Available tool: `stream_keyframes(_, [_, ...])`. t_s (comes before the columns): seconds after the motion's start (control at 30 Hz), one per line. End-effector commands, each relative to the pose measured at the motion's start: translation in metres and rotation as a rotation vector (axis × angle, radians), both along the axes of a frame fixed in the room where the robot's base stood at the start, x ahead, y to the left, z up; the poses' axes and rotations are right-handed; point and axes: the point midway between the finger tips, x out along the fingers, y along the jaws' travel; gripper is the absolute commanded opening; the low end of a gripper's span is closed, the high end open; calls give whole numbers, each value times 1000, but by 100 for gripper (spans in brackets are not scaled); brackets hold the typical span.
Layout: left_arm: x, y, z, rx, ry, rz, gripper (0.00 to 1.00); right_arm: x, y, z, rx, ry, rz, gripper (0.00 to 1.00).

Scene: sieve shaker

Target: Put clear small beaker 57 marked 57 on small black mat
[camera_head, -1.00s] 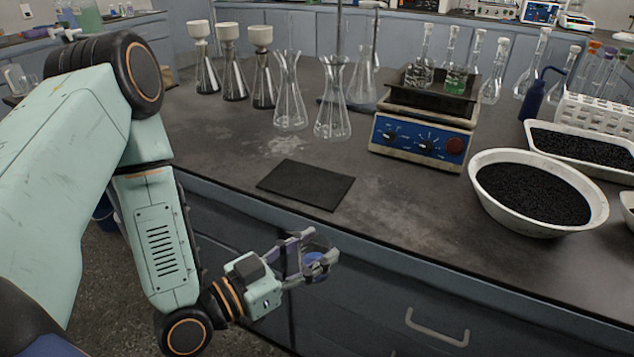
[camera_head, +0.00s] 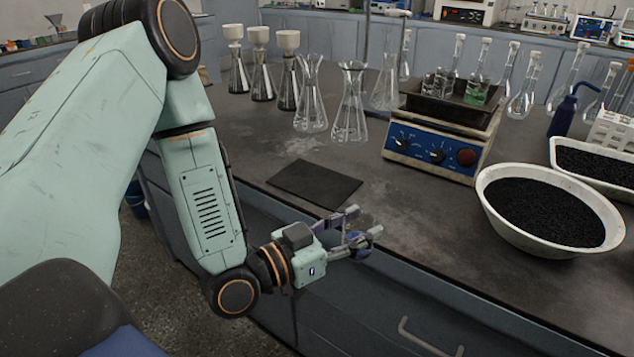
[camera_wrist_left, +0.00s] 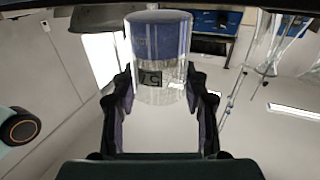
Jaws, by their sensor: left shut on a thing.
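The small clear beaker 57 (camera_wrist_left: 160,45) is held between the fingers of my left gripper (camera_wrist_left: 160,98) in the left wrist view. Its dark label reads 57 and appears inverted there; a blue area shows through the glass. In the head view my left gripper (camera_head: 363,226) is at the bench's front edge, to the lower right of the mat. The beaker is mostly hidden by the fingers there. The small black mat (camera_head: 314,184) lies flat and empty on the bench top. My right gripper is not in view.
Two conical flasks (camera_head: 349,118) stand behind the mat. Flasks with white funnels (camera_head: 288,82) stand further left. A blue-fronted shaker (camera_head: 432,153) and a white bowl of black grains (camera_head: 548,212) are to the right. The bench top around the mat is clear.

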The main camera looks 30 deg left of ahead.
Motion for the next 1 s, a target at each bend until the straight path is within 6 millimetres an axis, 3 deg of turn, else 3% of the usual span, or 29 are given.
stream_keyframes(0.37, [75, 64, 24, -1, -9, 272, 11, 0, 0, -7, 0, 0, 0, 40])
stream_keyframes(0.6, [119, 119, 61, -4, -12, 524, 11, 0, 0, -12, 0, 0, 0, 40])
stream_keyframes(0.8, [139, 153, 92, -2, -10, 693, 11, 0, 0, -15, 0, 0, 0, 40])
stream_keyframes(1.0, [144, 168, 105, -1, -5, 772, 11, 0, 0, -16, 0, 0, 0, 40])
